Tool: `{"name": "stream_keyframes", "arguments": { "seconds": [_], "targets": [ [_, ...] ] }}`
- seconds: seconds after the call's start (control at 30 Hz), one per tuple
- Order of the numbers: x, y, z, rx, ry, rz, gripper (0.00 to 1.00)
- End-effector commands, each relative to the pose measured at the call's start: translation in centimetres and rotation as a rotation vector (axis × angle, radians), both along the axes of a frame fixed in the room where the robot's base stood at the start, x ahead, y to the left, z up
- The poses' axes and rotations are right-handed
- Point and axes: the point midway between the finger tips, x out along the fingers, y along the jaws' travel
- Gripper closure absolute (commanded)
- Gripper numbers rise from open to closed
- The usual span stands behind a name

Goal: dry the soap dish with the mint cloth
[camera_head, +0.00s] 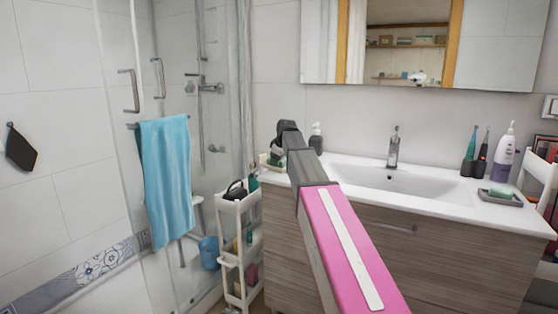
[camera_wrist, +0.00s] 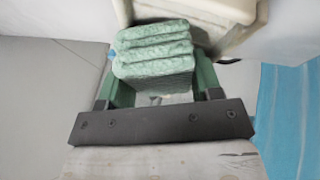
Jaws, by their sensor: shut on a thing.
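The mint cloth (camera_wrist: 152,50) is a folded, layered green bundle in the wrist view. My gripper (camera_wrist: 158,75) is shut on it, with one green finger on each side. A cream container (camera_wrist: 215,15) is just behind the cloth; whether they touch I cannot tell. In the head view my arm reaches to the left end of the sink counter, where my gripper is mostly hidden behind my own wrist. The grey soap dish (camera_head: 500,199) lies at the right end of the counter, far from my gripper, with a pale green soap (camera_head: 501,193) on it.
The sink basin (camera_head: 400,181) and tap (camera_head: 393,148) lie between. A dark pump bottle (camera_head: 316,140) stands near my arm. A toothbrush holder (camera_head: 472,168) and white bottle (camera_head: 504,152) stand behind the dish. A white cart (camera_head: 238,205) and blue towel (camera_head: 166,180) are left.

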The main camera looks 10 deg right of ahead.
Motion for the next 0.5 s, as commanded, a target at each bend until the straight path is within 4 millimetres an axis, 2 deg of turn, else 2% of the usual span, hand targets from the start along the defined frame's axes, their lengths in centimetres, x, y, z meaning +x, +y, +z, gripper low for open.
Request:
{"name": "stream_keyframes", "arguments": {
  "seconds": [0.5],
  "targets": [
    [-1.6,-2.0,-0.2,0.0,0.003,-0.002,0.6]
  ]
}}
